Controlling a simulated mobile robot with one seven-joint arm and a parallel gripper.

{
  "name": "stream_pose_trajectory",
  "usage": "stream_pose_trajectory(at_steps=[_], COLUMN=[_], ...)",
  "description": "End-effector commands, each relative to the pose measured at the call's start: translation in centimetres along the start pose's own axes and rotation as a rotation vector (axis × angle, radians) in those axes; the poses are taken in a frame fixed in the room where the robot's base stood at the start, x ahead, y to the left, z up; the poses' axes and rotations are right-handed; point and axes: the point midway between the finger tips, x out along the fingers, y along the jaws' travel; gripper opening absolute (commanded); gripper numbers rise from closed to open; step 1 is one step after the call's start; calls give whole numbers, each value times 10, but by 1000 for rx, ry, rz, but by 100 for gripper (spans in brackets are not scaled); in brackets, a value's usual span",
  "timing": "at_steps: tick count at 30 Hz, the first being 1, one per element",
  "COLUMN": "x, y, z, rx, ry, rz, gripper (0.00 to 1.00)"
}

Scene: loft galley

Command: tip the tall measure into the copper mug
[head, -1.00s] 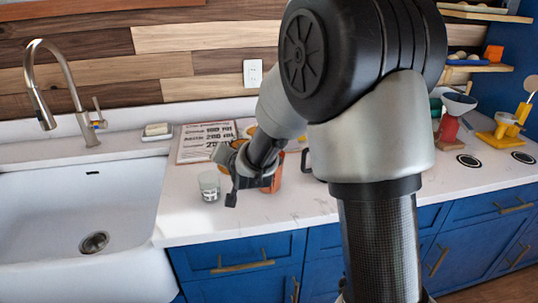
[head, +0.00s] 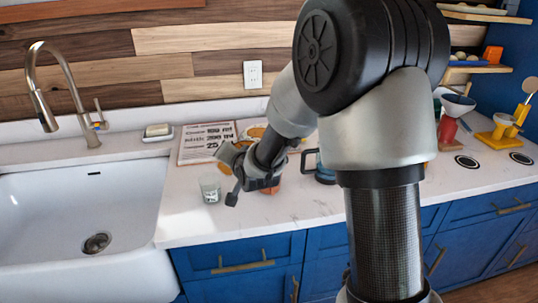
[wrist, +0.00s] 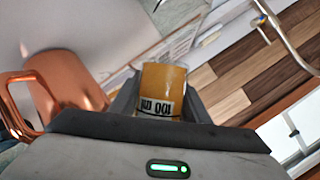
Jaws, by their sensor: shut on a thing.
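My gripper (head: 240,162) is shut on a clear measure with amber contents (wrist: 164,82), held above the counter. Its "100 ml" label reads upside down in the wrist view, where the measure sits between my fingers (wrist: 158,108). The copper mug (wrist: 72,82) is at the left of the wrist view, its handle to the left. In the head view, only a small part of the mug (head: 272,189) shows below my gripper, which hides the rest. I cannot tell whether anything is flowing from the measure.
Another small clear measure (head: 210,189) stands on the counter left of my gripper. A printed sheet (head: 206,141) is behind. A blue handled vessel (head: 324,174) is partly hidden by my arm. The sink (head: 80,205) lies left; the counter front (head: 225,226) is clear.

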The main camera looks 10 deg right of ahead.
Motion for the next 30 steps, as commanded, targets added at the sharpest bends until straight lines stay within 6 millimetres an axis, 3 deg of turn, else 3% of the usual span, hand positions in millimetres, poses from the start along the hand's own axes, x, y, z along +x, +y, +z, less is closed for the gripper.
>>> stream_pose_trajectory(at_steps=[30], x=[-1], y=[-7], z=[0], rx=[116], ry=[-28], rz=[-50], gripper=[13])
